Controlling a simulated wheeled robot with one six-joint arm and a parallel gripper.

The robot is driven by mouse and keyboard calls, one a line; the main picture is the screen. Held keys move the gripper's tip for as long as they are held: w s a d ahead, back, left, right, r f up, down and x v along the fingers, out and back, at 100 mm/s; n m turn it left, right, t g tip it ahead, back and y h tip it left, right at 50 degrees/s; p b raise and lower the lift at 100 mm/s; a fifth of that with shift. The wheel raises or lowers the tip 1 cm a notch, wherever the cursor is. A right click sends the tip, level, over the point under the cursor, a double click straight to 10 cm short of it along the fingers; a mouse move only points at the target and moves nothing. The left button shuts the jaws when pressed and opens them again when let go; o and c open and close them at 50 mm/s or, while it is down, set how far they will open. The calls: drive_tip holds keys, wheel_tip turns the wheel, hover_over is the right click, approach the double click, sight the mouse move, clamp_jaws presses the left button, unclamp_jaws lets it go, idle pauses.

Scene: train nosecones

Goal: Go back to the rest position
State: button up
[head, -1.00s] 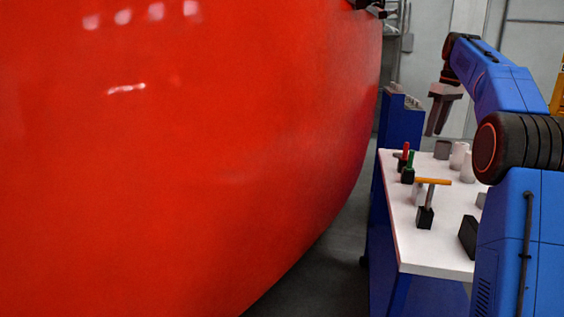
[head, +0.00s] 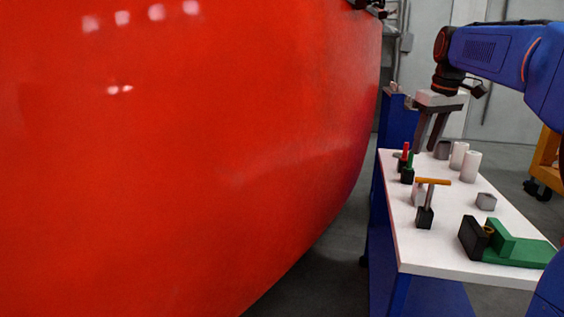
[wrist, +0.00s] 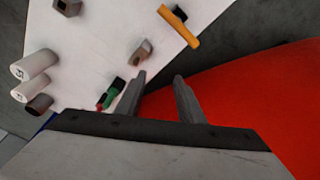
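My gripper (head: 430,132) hangs from my blue arm above the far end of the white-topped table (head: 415,255), pointing down. In the wrist view my gripper (wrist: 158,82) shows two grey fingers standing apart with nothing between them. The fingers reach over the table's edge and the large red nosecone (head: 190,170), which fills the left of the head view. The nosecone also shows in the wrist view (wrist: 270,100), below and to the right of the fingertips.
The table holds an orange-handled tool (head: 432,181), red and green handled tools (head: 409,165), white cylinders (head: 470,167), a small grey block (head: 486,201) and a green and black tool (head: 515,250). A blue cabinet (head: 400,122) stands behind. A yellow cart (head: 545,165) is at right.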

drive_tip(key=s+a+f+m+t, duration=0.1)
drive_tip(key=s+a+f, duration=0.35)
drive_tip(key=s, duration=0.45)
drive_tip(key=s+a+f+m, duration=0.1)
drive_tip(key=s+a+f, duration=0.3)
drive_tip(key=s, duration=0.5)
drive_tip(key=s+a+f+m+t, duration=0.1)
drive_tip(key=s+a+f, duration=0.1)
drive_tip(key=s+f, duration=1.4)
wheel_tip(320, 180, down, 2)
drive_tip(key=shift+s+f, duration=0.15)
drive_tip(key=shift+s, duration=0.15)
drive_tip(key=shift+a, duration=0.1)
